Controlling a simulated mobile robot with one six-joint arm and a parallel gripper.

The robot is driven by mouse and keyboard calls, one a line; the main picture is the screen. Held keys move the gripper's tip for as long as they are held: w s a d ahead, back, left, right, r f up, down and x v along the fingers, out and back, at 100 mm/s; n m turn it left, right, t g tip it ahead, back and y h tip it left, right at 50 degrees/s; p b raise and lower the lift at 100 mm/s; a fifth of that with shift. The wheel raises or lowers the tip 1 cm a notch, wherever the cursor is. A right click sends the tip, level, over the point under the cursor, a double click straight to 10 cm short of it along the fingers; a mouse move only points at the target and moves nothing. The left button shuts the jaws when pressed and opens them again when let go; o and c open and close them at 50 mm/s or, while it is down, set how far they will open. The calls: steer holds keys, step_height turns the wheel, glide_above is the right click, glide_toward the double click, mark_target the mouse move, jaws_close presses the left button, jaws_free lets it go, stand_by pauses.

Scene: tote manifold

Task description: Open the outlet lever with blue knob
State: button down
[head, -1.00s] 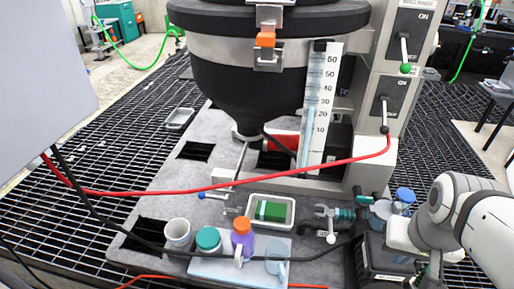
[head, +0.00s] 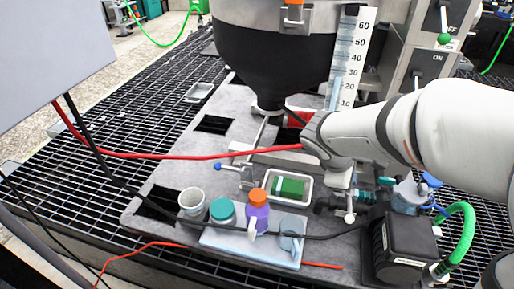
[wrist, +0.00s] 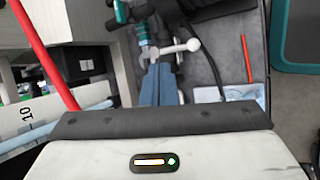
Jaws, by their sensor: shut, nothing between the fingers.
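The outlet lever's blue knob (head: 217,166) is at the left end of a short metal lever (head: 232,168), below and left of the black hopper cone in the head view. It does not show in the wrist view. My gripper (wrist: 160,70) shows blue-grey fingers in the wrist view, shut and empty. They are over a different lever with a white knob (wrist: 192,45). In the head view the gripper is to the right of the blue knob, clearly apart from it, and my arm partly hides it. The white knob (head: 349,217) also shows there.
A red hose (head: 200,156) crosses above the blue knob. A tray with a green block (head: 290,187), a purple bottle (head: 257,217), a teal-lidded jar (head: 222,212) and a white cup (head: 192,201) stand nearby. A black cable (head: 170,214) runs across the front.

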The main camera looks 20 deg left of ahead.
steer(key=w+a+f+n+t+b, duration=0.1)
steer(key=a+f+n, duration=0.25)
steer(key=a, duration=0.25)
steer(key=w+a+f+n+t+b, duration=0.1)
steer(key=a+f+n+t, duration=0.1)
steer(key=a+n, duration=0.35)
steer(key=n+t+y+b, duration=0.25)
steer(key=n+y, duration=0.35)
steer(key=n, duration=0.5)
glide_toward(231, 169)
step_height(231, 169, down, 3)
steer(key=s+a, duration=0.2)
steer(key=s, duration=0.1)
steer(key=r+x, duration=0.1)
steer(key=x, duration=0.8)
steer(key=shift+w+a+t, duration=0.2)
steer(key=shift+w+t, duration=0.15)
steer(key=shift+w, duration=0.25)
